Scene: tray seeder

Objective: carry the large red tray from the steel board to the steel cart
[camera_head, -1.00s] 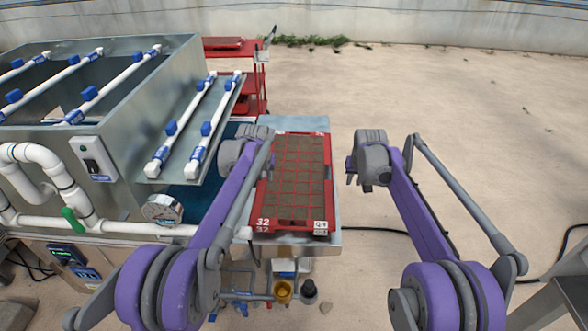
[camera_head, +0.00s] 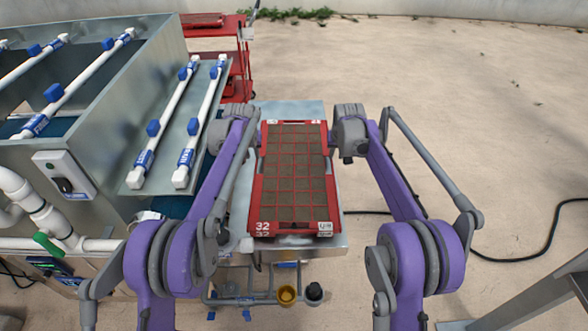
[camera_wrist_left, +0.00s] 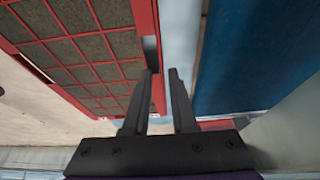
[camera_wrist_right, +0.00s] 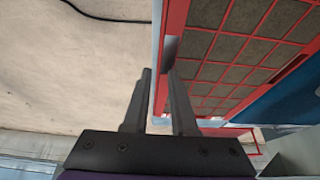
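The large red tray (camera_head: 261,205), its cells full of brown soil and marked 32, lies flat on the steel board (camera_head: 333,246). My left gripper (camera_head: 254,146) is at the tray's left long side, and my right gripper (camera_head: 340,151) is at its right long side. In the left wrist view the fingers (camera_wrist_left: 161,74) are apart, with the red rim (camera_wrist_left: 157,90) between their tips near a dark slot. In the right wrist view the fingers (camera_wrist_right: 157,72) are also apart, one tip over a slot in the rim. I cannot identify the steel cart.
A steel machine with white pipes (camera_head: 205,110) stands close on the left. A red cart (camera_head: 240,60) is behind it. A grey frame (camera_head: 540,305) enters at the lower right, and a black cable (camera_head: 530,255) lies on the floor. The floor right of the board is mostly open.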

